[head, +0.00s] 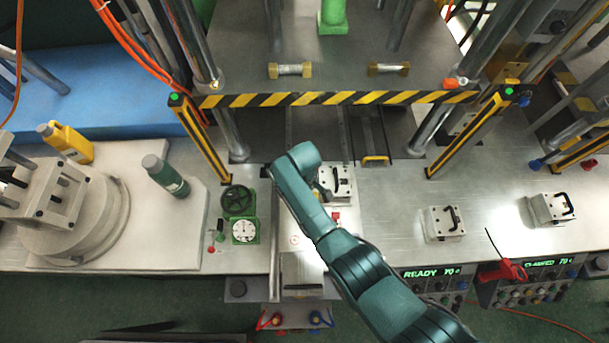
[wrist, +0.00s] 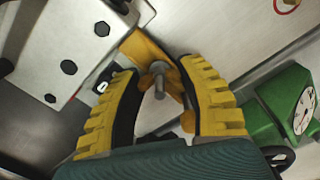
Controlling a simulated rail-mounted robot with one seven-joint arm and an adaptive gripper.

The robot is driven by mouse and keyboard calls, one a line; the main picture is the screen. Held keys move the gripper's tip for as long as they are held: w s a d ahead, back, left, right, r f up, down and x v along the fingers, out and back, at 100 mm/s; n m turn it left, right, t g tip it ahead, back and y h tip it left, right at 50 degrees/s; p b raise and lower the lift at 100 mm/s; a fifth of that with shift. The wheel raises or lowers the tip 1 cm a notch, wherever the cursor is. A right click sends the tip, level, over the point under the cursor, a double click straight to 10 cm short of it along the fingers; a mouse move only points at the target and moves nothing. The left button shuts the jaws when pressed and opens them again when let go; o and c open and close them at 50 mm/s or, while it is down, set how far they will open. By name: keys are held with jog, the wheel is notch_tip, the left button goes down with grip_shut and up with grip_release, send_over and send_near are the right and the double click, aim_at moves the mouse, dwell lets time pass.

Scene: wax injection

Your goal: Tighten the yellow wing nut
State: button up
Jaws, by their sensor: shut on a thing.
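The yellow wing nut (wrist: 172,80) sits around a grey bolt end in the middle of the wrist view. My gripper (wrist: 160,82) has its two yellow ribbed fingers on either side of it and is shut on it. A flat yellow piece (wrist: 143,48) shows just behind the nut. The nearer side of the nut is partly hidden between the fingers. In the head view my teal arm covers the nut and the gripper.
A pale metal block with dark holes (wrist: 65,45) stands close to the left finger; it also shows in the head view (head: 337,188). A green dial gauge (wrist: 298,108) stands close on the right. A striped press frame (head: 335,97) spans the back.

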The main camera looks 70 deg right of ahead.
jog(key=shift+m, duration=0.7)
jog(key=o, duration=0.9)
jog(key=shift+o, duration=0.2)
jog(key=shift+r, duration=0.1)
notch_tip(320, 180, up, 12)
